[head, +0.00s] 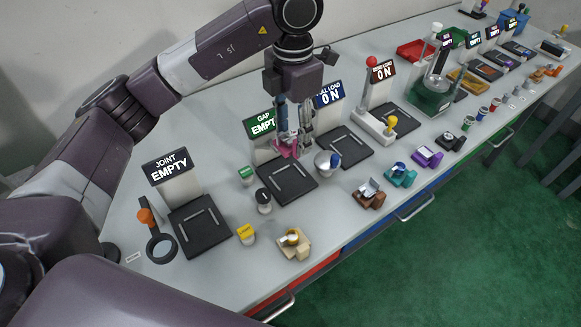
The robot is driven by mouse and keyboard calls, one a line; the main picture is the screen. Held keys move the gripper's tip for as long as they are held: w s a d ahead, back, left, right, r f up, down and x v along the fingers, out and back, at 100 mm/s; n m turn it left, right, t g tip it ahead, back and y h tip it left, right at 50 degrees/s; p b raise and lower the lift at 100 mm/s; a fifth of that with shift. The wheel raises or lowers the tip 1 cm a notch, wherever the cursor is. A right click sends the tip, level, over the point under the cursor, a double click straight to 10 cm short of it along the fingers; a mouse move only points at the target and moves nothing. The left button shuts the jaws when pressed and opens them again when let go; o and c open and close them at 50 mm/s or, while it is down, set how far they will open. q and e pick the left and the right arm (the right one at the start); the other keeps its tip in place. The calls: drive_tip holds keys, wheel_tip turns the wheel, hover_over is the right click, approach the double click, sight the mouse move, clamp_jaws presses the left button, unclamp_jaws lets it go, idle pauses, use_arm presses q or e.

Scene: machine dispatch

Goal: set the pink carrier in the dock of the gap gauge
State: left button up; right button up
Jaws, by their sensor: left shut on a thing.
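The pink carrier (286,150) is in my left gripper (292,141), which is shut on it and points down. The fingers hide part of the carrier. It appears over the back edge of the gap gauge's dock (284,187), a black square plate with pale rails. I cannot tell whether the carrier touches the plate. The gap gauge's sign (263,125) stands behind and reads "GAP EMPTY". My right gripper is not in view.
The joint gauge (200,228) is further left. Brown (369,195) and teal carriers (400,176) line the front edge.

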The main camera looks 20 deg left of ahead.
sight(290, 139)
use_arm(q)
drive_tip(key=f, duration=0.3)
drive_tip(key=f+p, duration=0.1)
drive_tip(key=shift+w+a+f, duration=0.1)
drive_tip(key=shift+a+f, duration=0.15)
drive_tip(key=shift+a, duration=0.1)
wheel_tip(290, 139, down, 3)
drive_tip(key=shift+f+p, duration=0.2)
drive_tip(key=shift+p, duration=0.2)
drive_tip(key=shift+f, duration=0.25)
wheel_tip(290, 139, down, 3)
drive_tip(key=shift+f+p, duration=0.2)
drive_tip(key=shift+p, duration=0.4)
drive_tip(key=shift+f, duration=0.3)
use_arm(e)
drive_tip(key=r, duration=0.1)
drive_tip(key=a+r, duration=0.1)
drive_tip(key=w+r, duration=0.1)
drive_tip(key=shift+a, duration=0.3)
